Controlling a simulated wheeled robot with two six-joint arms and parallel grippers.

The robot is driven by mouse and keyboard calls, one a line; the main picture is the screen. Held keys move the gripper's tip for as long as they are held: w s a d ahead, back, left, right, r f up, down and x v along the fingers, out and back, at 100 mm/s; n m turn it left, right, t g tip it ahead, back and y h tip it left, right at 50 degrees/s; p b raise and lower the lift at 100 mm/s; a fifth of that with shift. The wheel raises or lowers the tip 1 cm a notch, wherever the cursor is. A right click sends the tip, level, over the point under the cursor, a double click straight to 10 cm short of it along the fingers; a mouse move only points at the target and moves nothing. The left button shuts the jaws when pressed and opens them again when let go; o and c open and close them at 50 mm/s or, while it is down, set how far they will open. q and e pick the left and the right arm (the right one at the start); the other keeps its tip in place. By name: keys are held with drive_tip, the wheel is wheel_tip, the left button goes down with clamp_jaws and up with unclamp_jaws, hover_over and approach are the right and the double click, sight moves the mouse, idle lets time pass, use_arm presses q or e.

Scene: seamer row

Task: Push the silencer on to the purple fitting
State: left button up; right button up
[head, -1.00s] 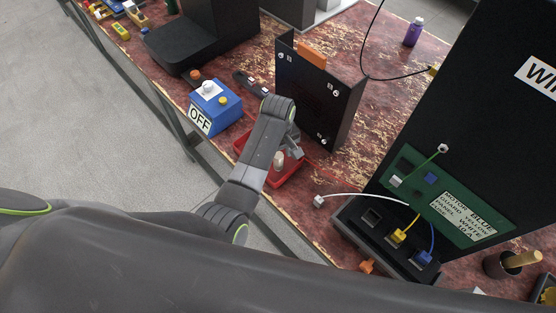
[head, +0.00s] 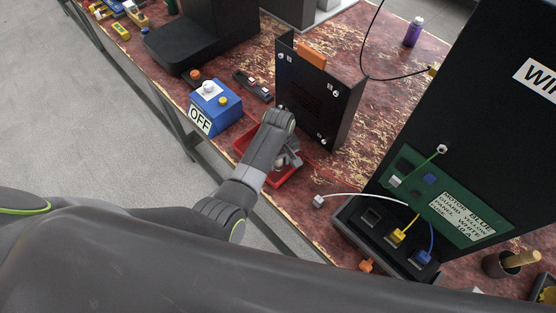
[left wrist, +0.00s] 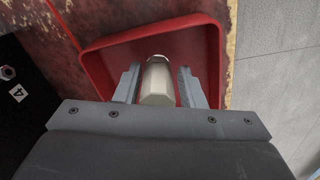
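The silencer, a pale cylinder with a metal end, stands in a red tray (head: 243,142) at the bench's front edge. In the left wrist view the silencer (left wrist: 158,82) lies between the fingers of my left gripper (left wrist: 158,85), with narrow red gaps showing beside it. The left gripper (head: 284,164) is open, low over the tray (left wrist: 95,50) in the head view, where the arm hides much of the silencer. I cannot make out a purple fitting in either view. My right gripper is not in view.
A black upright panel (head: 312,100) stands just behind the tray. A blue OFF box (head: 213,112) is to its left. A white cable (head: 350,196) and a black cabinet with a green board (head: 425,190) are to the right. A purple bottle (head: 413,32) stands at the back.

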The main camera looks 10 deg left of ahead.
use_arm(q)
drive_tip(key=c, duration=0.5)
drive_tip(key=shift+c, duration=0.2)
drive_tip(key=shift+r, duration=0.1)
wheel_tip(320, 180, up, 18)
drive_tip(key=p, duration=0.3)
